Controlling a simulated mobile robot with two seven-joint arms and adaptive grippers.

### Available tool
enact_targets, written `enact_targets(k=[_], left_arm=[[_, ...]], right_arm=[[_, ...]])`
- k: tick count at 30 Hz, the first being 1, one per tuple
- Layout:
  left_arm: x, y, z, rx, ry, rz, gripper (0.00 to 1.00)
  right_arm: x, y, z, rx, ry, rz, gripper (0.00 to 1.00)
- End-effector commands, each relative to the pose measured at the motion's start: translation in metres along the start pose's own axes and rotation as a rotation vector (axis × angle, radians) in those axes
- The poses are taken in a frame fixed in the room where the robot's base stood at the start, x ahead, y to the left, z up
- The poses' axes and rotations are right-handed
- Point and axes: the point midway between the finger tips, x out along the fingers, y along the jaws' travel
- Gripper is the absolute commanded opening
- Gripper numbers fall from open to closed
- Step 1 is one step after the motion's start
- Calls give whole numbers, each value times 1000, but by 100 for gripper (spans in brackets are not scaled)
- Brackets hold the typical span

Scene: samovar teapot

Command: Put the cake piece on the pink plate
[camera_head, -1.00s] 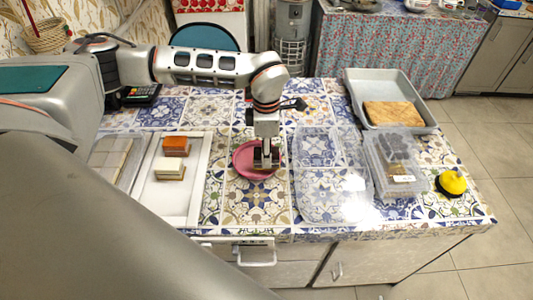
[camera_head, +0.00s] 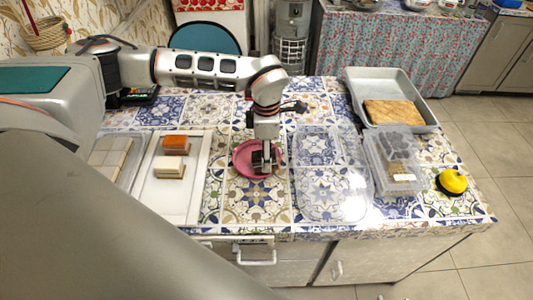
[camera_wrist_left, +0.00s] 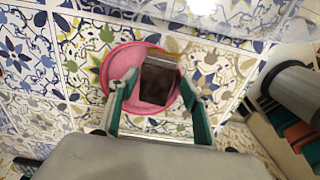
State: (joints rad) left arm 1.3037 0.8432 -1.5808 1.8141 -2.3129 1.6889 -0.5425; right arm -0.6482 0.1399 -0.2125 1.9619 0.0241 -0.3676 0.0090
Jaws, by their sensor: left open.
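The pink plate (camera_head: 241,165) lies on the patterned tabletop near the middle, and it also shows in the left wrist view (camera_wrist_left: 117,66). A dark brown cake piece (camera_wrist_left: 160,82) with a lighter layered edge is over the plate, between my left fingers. It appears to rest on the plate. In the head view the cake piece (camera_head: 257,159) is partly hidden by the gripper. My left gripper (camera_wrist_left: 160,104) is open, with one green finger on each side of the cake piece. In the head view the left gripper (camera_head: 265,162) is low over the plate. My right gripper is not in view.
A white tray (camera_head: 180,205) with an orange-topped and a cream-topped cake piece is at left. Clear containers (camera_head: 330,190) stand right of the plate. A grey pan (camera_head: 420,105) with a baked slab is at the back right. A yellow object (camera_head: 452,182) sits near the right edge.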

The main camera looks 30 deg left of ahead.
Motion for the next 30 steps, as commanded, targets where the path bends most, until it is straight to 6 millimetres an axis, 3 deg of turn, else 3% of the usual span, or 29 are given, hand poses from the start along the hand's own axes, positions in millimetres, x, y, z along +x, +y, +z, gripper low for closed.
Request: enact_targets(k=[5, 15, 21, 30], left_arm=[[-16, 1, 0, -1, -2, 3, 48], [-85, 1, 1, 0, -3, 4, 48], [-114, 1, 0, 0, -2, 2, 48], [-127, 0, 0, 0, 0, 0, 48]], right_arm=[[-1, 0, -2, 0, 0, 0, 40], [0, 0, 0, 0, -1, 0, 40], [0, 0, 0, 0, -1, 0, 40], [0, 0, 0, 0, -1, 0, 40]])
